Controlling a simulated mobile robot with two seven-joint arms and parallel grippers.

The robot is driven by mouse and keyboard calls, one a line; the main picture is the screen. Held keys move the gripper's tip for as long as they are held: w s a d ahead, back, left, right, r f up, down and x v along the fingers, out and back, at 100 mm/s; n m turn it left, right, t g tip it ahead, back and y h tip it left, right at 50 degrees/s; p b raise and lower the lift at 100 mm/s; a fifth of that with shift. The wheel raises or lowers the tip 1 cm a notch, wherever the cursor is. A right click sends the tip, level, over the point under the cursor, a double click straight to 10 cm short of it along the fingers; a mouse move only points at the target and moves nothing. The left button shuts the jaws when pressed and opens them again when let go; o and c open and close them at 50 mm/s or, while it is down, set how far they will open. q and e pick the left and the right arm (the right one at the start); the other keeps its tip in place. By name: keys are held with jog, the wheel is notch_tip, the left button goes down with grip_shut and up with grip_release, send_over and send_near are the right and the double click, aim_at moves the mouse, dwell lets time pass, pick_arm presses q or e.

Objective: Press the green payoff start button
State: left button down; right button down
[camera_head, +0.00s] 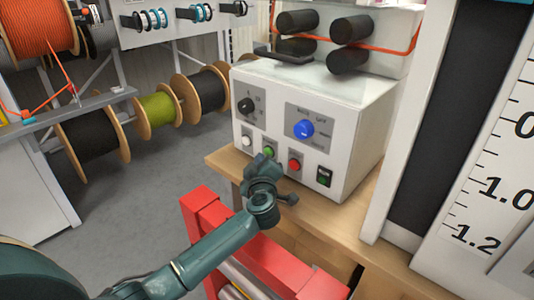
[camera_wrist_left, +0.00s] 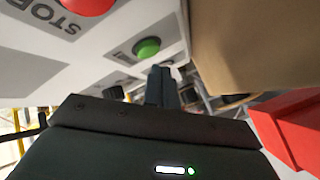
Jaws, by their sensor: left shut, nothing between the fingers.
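The green payoff start button (camera_head: 268,151) is on the front face of the white control box (camera_head: 358,138), left of the red button (camera_head: 294,165). My left gripper (camera_head: 262,162) is in front of the panel, just below the green button, shut and empty. In the left wrist view the green button (camera_wrist_left: 147,48) sits just above the dark fingertips (camera_wrist_left: 161,72); I cannot tell whether they touch it. The red button (camera_wrist_left: 88,5) with a STOP label is at the upper left there. My right gripper is not in view.
The box stands on a wooden bench (camera_head: 316,212). A red frame (camera_head: 283,270) is below my left forearm and also shows in the wrist view (camera_wrist_left: 292,128). A blue knob (camera_head: 304,128) and a black knob (camera_head: 246,105) are above the buttons. Cable reels (camera_head: 92,141) stand at left.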

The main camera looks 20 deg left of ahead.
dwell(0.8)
pick_arm(q)
jog(key=shift+w+d+r+p, duration=0.1)
jog(key=shift+w+d+p, duration=0.05)
jog(key=shift+w+p, duration=0.2)
jog(key=shift+w, duration=0.1)
